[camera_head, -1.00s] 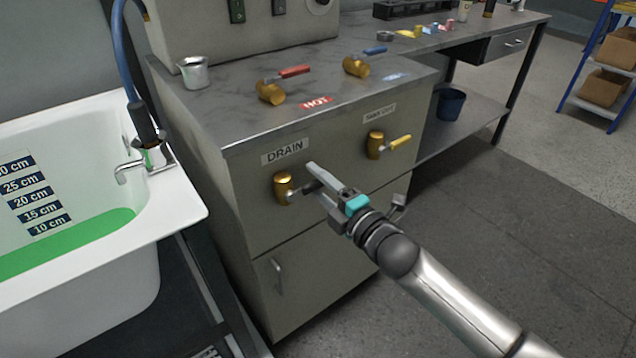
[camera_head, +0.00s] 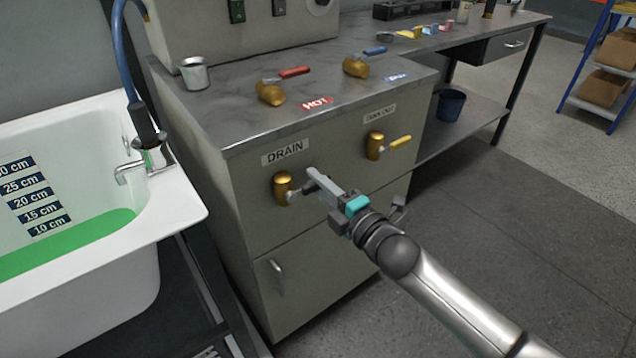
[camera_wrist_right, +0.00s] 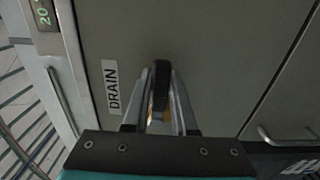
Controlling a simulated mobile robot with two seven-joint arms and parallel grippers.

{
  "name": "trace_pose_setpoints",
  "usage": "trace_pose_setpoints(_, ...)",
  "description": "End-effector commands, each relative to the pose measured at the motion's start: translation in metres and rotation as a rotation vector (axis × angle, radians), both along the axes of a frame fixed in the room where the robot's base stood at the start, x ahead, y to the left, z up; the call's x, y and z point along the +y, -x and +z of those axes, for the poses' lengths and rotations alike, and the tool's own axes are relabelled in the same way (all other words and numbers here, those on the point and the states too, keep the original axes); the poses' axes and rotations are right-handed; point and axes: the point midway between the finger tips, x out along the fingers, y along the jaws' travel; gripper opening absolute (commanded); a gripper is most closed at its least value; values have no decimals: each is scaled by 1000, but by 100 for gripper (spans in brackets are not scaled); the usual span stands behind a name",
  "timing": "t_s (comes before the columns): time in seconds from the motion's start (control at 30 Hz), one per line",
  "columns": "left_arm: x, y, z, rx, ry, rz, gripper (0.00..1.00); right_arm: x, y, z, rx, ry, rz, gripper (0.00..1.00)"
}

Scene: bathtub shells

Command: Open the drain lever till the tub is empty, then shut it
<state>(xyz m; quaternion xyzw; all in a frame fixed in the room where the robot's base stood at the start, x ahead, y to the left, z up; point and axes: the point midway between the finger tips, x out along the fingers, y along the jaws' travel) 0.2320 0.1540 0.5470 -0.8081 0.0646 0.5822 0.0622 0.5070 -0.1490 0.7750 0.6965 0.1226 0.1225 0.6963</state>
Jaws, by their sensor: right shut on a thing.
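The brass drain valve (camera_head: 283,187) is on the cabinet front below the DRAIN label (camera_head: 285,152). Its lever points right, and my right gripper (camera_head: 316,184) is shut on it. In the right wrist view the dark lever handle (camera_wrist_right: 160,84) lies between the two fingers, with a bit of brass behind. The white tub (camera_head: 185,208) at the left holds green liquid (camera_head: 75,243), whose surface lies just below the 10 cm mark (camera_head: 50,225). My left gripper is not in view.
A yellow-handled valve (camera_head: 376,146) is right of the drain valve. Valves with a red handle (camera_head: 293,72) and a blue handle (camera_head: 374,50) and a metal cup (camera_head: 194,73) are on the countertop.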

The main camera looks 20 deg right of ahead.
Motion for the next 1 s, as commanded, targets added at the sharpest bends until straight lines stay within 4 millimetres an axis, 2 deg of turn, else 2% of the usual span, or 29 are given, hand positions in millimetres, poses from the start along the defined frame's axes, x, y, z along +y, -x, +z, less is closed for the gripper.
trace_pose_setpoints(0.77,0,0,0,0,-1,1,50,0,0,-1,2,-3,0,0)
trace_pose_setpoints(1.0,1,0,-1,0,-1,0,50,0,0,-4,26,-65,0,0)
